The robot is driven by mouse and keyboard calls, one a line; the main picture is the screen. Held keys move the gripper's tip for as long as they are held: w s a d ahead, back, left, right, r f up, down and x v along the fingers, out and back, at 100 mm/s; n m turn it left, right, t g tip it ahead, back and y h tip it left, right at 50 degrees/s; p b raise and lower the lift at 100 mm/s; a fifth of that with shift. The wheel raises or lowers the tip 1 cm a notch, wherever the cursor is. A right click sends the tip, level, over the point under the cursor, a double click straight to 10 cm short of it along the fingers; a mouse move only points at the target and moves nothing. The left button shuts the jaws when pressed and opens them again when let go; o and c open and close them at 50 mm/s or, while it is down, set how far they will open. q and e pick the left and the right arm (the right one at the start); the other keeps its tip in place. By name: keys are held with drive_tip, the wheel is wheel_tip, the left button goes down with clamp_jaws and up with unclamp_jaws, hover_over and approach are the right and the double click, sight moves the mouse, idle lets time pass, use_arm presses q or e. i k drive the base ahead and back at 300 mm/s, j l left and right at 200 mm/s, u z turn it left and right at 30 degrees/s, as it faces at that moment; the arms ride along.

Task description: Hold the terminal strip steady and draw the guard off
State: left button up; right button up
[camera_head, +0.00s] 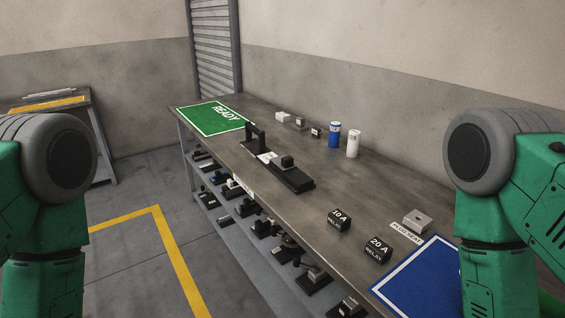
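A long black strip (292,180), which looks like the terminal strip, lies on the grey workbench (327,188) near its middle. A small dark block with a grey top (287,162) sits on it, and a white label (266,157) shows beside the block. A black upright handle-shaped piece (256,137), possibly the guard, stands at the strip's far left end. I cannot tell how it is joined to the strip. My two green arms show at the left and right edges, well apart from the strip. Neither gripper shows.
Two relay blocks marked 10 A (340,219) and 20 A (377,249), a grey plug seat (417,221) and a blue mat (425,278) lie nearer. A blue can (335,135) and a white can (353,144) stand behind. A green READY mat (213,118) covers the far end.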

sight(285, 164)
drive_tip(key=i+j+z, duration=0.1)
drive_tip(key=z, duration=0.25)
drive_tip(key=j+z, duration=0.15)
drive_tip(key=z, duration=0.25)
drive_tip(key=i+j+z, duration=0.15)
drive_tip(key=z, duration=0.2)
drive_tip(key=i+j+z, duration=0.2)
drive_tip(key=j+z, duration=0.2)
drive_tip(key=j, duration=0.9)
drive_tip(key=j+z, duration=0.4)
drive_tip(key=j, duration=2.1)
